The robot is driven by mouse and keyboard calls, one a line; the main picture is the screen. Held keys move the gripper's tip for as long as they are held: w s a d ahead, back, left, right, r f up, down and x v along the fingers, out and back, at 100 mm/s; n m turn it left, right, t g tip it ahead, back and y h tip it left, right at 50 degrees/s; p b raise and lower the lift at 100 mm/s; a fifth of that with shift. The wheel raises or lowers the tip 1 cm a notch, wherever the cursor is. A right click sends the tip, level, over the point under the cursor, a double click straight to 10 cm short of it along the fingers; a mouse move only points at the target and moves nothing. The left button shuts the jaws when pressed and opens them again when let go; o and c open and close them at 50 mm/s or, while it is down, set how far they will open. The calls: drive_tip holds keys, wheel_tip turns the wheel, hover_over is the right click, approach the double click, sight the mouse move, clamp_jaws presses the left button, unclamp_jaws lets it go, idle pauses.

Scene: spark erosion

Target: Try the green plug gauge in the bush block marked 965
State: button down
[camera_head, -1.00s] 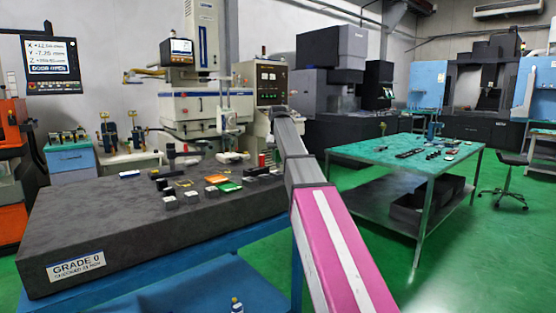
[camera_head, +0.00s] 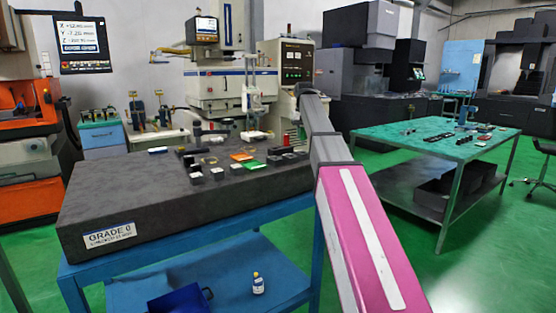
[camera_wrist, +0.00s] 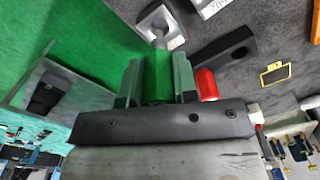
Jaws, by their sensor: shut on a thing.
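A green plug gauge (camera_wrist: 157,78) is held between the two fingers of my gripper (camera_wrist: 157,80) in the wrist view. Its bare metal end (camera_wrist: 160,43) points away from the jaws, toward a grey block (camera_wrist: 158,20). The end overlaps the block's edge in this view; I cannot tell whether they touch. Another grey block (camera_wrist: 207,6) beside it carries a white label, too cut off to read. I cannot make out the 965 mark on any block. In the head view several small blocks (camera_head: 217,174) stand on the granite plate (camera_head: 120,205); my gripper is not clearly seen there.
In the wrist view a red cylinder (camera_wrist: 206,84) stands close beside the right finger, with a black block (camera_wrist: 224,54) near it. A yellow-framed tag (camera_wrist: 275,73) lies on the plate. A green-topped table (camera_head: 400,142) stands to the right, with open floor between.

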idle(0.4)
drive_tip(key=s+a+r, duration=0.3)
drive_tip(key=s+a, duration=0.4)
drive_tip(key=a, duration=0.5)
drive_tip(key=shift+t, duration=0.3)
drive_tip(key=shift+s+f, duration=0.1)
drive_tip(key=shift+f, duration=2.75)
drive_tip(key=shift+f, duration=0.4)
drive_tip(key=shift+r, duration=0.15)
drive_tip(key=shift+r, duration=2.35)
drive_tip(key=shift+a, duration=0.1)
